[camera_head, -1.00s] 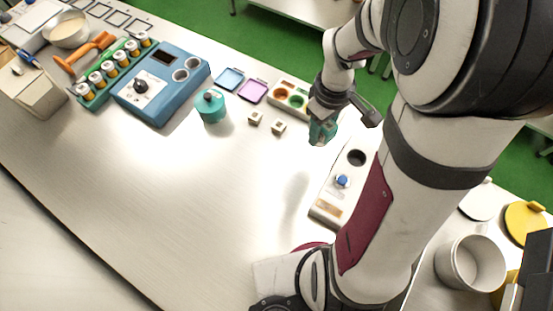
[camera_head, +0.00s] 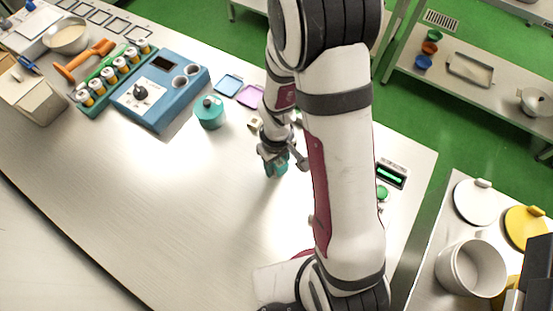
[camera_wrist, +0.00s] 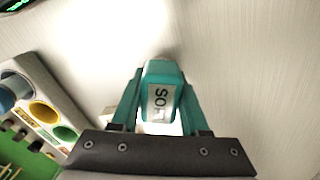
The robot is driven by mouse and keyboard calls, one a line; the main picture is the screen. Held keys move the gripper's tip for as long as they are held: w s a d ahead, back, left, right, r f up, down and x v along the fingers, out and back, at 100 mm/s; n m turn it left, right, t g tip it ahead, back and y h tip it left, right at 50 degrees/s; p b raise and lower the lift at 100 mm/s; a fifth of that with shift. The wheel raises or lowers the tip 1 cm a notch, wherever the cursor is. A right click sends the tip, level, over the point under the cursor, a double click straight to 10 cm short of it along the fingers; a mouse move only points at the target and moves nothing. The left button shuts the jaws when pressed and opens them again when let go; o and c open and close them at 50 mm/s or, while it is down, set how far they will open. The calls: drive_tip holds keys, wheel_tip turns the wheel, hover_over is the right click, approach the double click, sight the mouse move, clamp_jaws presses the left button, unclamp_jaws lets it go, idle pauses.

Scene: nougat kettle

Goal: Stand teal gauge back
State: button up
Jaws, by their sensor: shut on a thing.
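My gripper (camera_head: 272,166) is shut on the teal gauge (camera_wrist: 160,92) and holds it over the bare middle of the table. In the wrist view the gauge sits between my two teal fingers (camera_wrist: 158,110), with a pale label partly readable as "SO". In the head view the held gauge blends with the teal fingertips, so its lower end and its clearance from the table cannot be told. A holder block with coloured round holes (camera_wrist: 42,108) shows at the left of the wrist view, apart from the gauge; in the head view my arm hides it.
A teal lidded pot (camera_head: 209,113) stands left of my gripper, beside a blue machine (camera_head: 160,92) and a green rack (camera_head: 112,78) of jars. Blue (camera_head: 229,85) and purple (camera_head: 250,96) trays lie behind. A lit green display (camera_head: 391,174) is right of my arm. The front-left table is clear.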

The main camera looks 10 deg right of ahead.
drive_tip(key=shift+f, duration=0.15)
drive_tip(key=o, duration=1.1)
wheel_tip(320, 180, up, 11)
drive_tip(key=shift+w+r, duration=0.1)
drive_tip(key=shift+r, duration=0.05)
drive_tip(key=s+r+m, duration=0.3)
drive_tip(key=s, duration=0.2)
drive_tip(key=s+a+r+m+y, duration=0.1)
drive_tip(key=s+r+m, duration=0.2)
drive_tip(key=s, duration=0.3)
drive_tip(key=s+r+m, duration=0.3)
drive_tip(key=s+m, duration=0.1)
drive_tip(key=s, duration=0.1)
drive_tip(key=shift+s+a+r+y, duration=0.25)
drive_tip(key=shift+s+a+y, duration=0.1)
drive_tip(key=shift+y, duration=0.05)
